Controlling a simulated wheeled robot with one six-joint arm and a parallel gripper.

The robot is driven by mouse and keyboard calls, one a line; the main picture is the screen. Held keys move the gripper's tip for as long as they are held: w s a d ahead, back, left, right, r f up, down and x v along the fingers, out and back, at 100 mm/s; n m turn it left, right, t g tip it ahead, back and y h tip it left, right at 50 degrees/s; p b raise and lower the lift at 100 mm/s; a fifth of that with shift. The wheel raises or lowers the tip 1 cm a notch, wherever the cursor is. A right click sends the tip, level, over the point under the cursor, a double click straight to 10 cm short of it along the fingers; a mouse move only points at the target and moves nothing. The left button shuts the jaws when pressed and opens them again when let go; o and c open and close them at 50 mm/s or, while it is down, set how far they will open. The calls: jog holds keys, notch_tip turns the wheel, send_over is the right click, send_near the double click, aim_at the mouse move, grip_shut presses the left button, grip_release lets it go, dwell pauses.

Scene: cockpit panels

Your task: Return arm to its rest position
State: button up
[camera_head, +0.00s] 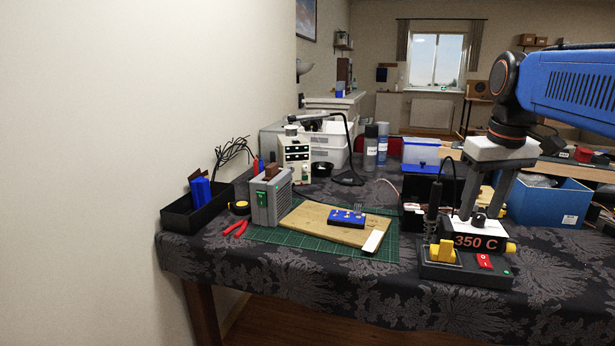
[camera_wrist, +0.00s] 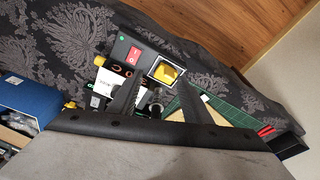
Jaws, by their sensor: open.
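My gripper (camera_head: 480,210) hangs from my blue arm at the right of the head view, pointing down. Its two fingers are apart, with nothing seen gripped between them. It is just above the soldering station (camera_head: 462,272), which has a "350 C" display, a red switch (camera_head: 484,261) and a yellow part (camera_head: 443,251). A dark knob (camera_head: 479,220) on the station shows between the fingertips; I cannot tell whether they touch it. In the wrist view my gripper (camera_wrist: 158,88) is open over the station, with the red switch (camera_wrist: 134,55) and yellow part (camera_wrist: 167,72) beyond the fingers.
A soldering iron (camera_head: 434,205) stands upright at the station's left, close to my gripper. A blue bin (camera_head: 548,203) stands to the right. A wooden board (camera_head: 310,224) with a blue device (camera_head: 347,218) lies on a green mat (camera_head: 290,241). The space above the mat is clear.

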jog(key=s+a+f+t, duration=0.1)
jog(key=s+a+f, duration=0.2)
jog(key=s+f, duration=0.5)
jog(key=s+a+f+m+t, duration=0.1)
jog(key=s+a+f, duration=0.2)
jog(key=s+f, duration=0.6)
notch_tip(320, 180, down, 4)
jog(key=shift+s+a+f+t, duration=0.1)
jog(key=shift+s+a+t, duration=0.15)
jog(key=shift+t, duration=0.15)
